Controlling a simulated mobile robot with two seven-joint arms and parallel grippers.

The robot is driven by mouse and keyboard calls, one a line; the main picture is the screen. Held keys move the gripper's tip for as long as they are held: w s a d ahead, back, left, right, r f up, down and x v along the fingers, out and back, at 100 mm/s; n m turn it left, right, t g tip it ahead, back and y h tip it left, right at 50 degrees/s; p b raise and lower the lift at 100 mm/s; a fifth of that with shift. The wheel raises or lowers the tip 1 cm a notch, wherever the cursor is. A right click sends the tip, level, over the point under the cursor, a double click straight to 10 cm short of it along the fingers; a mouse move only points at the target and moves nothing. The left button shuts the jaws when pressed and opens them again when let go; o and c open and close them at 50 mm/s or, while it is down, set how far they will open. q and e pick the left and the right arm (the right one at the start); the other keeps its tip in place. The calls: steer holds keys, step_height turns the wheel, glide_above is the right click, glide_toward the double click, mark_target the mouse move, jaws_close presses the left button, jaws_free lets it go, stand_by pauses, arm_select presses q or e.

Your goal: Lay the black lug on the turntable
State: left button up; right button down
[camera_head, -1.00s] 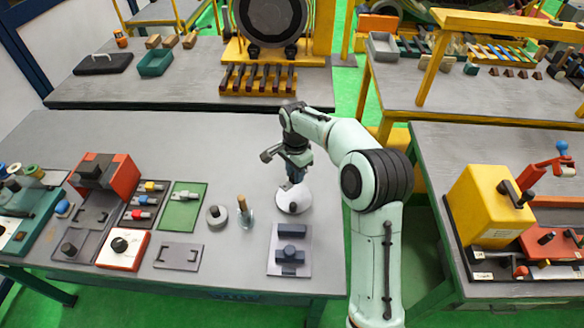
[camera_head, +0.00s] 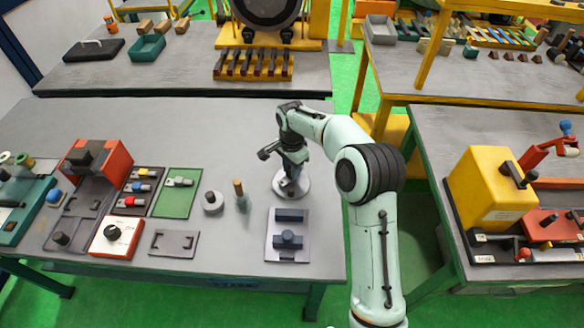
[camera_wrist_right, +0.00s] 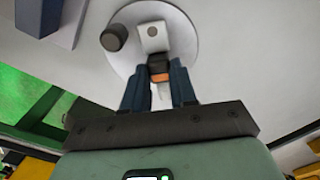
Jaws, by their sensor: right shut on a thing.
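The turntable (camera_head: 304,189) is a pale round disc on the near table, with a dark knob on it. It fills the top middle of the right wrist view (camera_wrist_right: 187,38), where the dark knob (camera_wrist_right: 114,37) stands to the left. My right gripper (camera_head: 291,175) is over the disc, pointing down. In the right wrist view its blue fingers (camera_wrist_right: 158,78) are shut on the black lug (camera_wrist_right: 158,63). The lug has a dark sleeve, an orange part and a pale tongue with a hole, which lies over the disc. I cannot tell whether it touches. My left gripper is not in view.
A grey plate with dark blue blocks (camera_head: 288,240) sits in front of the turntable. A wooden-handled tool (camera_head: 239,189) and a grey ring-shaped part (camera_head: 212,201) stand to its left. A green mat (camera_head: 178,193) lies farther left. The table behind the turntable is clear.

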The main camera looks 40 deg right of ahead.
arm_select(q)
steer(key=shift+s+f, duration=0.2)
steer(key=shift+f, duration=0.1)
arm_select(e)
steer(key=shift+f, duration=0.6)
steer(key=c, duration=0.8)
jaws_free()
steer(key=shift+r, duration=0.1)
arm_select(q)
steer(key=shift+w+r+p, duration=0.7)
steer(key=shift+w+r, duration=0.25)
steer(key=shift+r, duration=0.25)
arm_select(e)
step_height(320, 180, up, 13)
steer(key=shift+r, duration=0.15)
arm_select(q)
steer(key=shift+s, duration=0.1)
arm_select(e)
steer(key=shift+s, duration=0.1)
